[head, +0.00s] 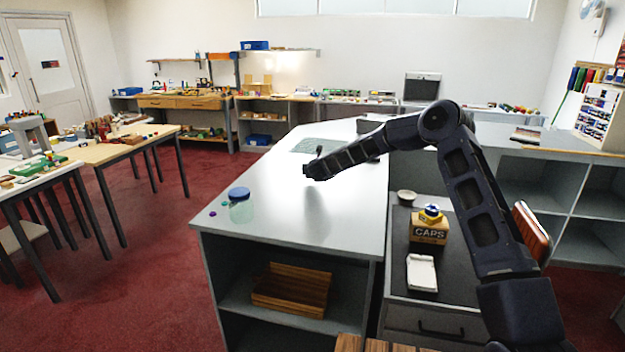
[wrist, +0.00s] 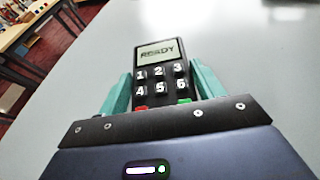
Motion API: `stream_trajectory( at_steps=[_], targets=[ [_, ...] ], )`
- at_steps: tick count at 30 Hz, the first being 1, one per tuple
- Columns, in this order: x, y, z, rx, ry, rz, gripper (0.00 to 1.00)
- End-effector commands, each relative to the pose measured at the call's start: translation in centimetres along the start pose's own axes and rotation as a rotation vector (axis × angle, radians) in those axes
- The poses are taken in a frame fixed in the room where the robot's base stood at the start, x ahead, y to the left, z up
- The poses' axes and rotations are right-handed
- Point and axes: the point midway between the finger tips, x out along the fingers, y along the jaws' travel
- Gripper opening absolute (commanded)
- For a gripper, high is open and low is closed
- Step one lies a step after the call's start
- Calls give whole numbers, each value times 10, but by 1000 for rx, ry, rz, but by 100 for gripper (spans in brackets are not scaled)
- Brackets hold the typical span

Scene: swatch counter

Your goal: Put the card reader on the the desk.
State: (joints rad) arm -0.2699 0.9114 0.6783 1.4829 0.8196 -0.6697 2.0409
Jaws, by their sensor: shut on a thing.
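The card reader (wrist: 160,72) is black, with a screen that says READY and white number keys. My gripper (wrist: 162,88) is shut on it, with a teal finger on each side. Its lower end is hidden by the gripper body. In the head view my gripper (head: 312,171) is over the long light grey counter (head: 285,205), and the card reader cannot be made out clearly there. Whether it touches the counter, I cannot tell. A lower desk-like surface with a dark top (head: 455,285) and a drawer stands at the right, beside the counter.
A jar with a blue lid (head: 240,208) stands near the counter's left edge, with small coloured bits beside it. A CAPS box (head: 429,230), a white tray (head: 421,272) and a bowl (head: 406,197) are on the dark top. The counter's middle is clear.

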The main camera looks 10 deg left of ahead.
Motion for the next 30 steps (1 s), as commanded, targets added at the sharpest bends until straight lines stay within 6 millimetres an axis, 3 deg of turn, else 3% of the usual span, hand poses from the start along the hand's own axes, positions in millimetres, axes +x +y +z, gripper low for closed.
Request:
stream_trajectory(
  at_steps=[5, 14, 25, 26, 29, 30],
  targets=[
    [3, 0, -8, 0, 0, 0, 31],
    [17, 0, -41, 0, 0, 0, 31],
    [18, 0, -44, 0, 0, 0, 31],
    [18, 0, -45, 0, 0, 0, 69],
    [18, 0, -45, 0, 0, 0, 89],
    [18, 0, -45, 0, 0, 0, 89]
  ],
)
